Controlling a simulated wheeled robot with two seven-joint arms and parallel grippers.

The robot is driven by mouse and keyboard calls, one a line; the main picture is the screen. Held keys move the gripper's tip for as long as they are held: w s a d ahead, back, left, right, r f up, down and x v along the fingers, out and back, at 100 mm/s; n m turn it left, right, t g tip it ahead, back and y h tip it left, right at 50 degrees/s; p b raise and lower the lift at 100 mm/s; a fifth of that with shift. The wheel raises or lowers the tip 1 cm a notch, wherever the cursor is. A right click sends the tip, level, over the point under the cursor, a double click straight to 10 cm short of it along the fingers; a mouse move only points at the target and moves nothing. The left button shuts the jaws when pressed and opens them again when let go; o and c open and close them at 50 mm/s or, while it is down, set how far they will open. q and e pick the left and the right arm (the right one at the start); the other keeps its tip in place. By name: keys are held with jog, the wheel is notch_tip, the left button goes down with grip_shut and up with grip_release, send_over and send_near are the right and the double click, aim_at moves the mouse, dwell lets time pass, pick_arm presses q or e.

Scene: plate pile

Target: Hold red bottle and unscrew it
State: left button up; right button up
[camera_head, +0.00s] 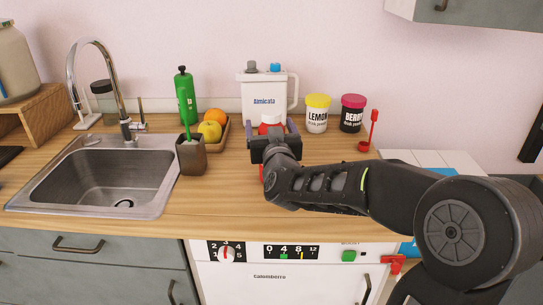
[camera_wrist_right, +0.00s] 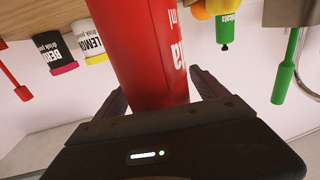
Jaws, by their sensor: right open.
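The red bottle (camera_head: 264,129) stands on the wooden counter in the head view, mostly hidden behind my right gripper (camera_head: 272,130). In the right wrist view the red bottle (camera_wrist_right: 150,50) is large, with white lettering, and lies between the two fingers of my right gripper (camera_wrist_right: 160,95). The fingers are open, one on each side of it. Whether either finger touches the bottle is hard to tell. My left gripper is in neither view.
Behind the bottle stands a white jug (camera_head: 264,100). To the right are a lemon jar (camera_head: 317,115), a berry jar (camera_head: 352,115) and a red upright tool (camera_head: 371,130). To the left are a fruit tray (camera_head: 222,140), a dark brush holder (camera_head: 191,156) and a sink (camera_head: 95,175).

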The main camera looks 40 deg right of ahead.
jog(key=shift+c, duration=0.2)
grip_shut()
dwell(0.6)
